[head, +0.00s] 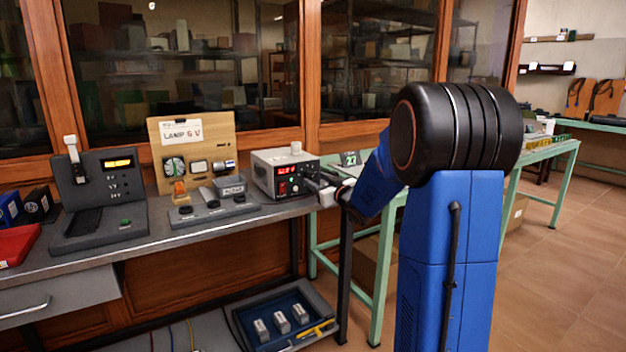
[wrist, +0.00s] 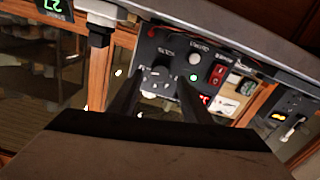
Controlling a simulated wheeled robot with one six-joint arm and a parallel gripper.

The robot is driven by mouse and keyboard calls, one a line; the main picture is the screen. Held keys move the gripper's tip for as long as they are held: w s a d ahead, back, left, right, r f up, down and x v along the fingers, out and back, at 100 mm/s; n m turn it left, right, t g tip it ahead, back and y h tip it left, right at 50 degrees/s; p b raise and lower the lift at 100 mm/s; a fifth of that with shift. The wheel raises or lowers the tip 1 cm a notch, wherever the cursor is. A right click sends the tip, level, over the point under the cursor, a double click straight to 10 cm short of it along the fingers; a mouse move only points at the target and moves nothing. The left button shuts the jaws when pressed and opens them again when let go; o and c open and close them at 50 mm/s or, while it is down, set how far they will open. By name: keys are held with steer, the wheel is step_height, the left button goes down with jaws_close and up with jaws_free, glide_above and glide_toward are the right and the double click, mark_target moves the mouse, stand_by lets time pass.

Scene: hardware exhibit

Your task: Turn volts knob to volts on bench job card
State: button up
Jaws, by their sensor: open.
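The grey bench power supply (head: 290,165) stands on the bench, with a lit red display and a red switch on its dark front. In the wrist view its panel (wrist: 205,62) appears turned over, and the volts knob (wrist: 159,80) lies between my gripper's fingers (wrist: 160,92). The fingers are apart, one on each side of the knob; whether they touch it I cannot tell. In the head view my gripper (head: 324,188) is at the supply's right front and hides the knob. The job card (head: 182,132) on a wooden board appears to read "LAMP 6 V".
A dark control strip (head: 212,212) lies in front of the wooden board. A grey tester with a yellow display (head: 118,162) and a red tray (head: 16,245) are further left. Glass cabinets back the bench.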

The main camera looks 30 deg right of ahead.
mark_target(311, 176)
steer(key=shift+w, duration=1.55)
steer(key=c, duration=1)
steer(key=shift+c, duration=0.2)
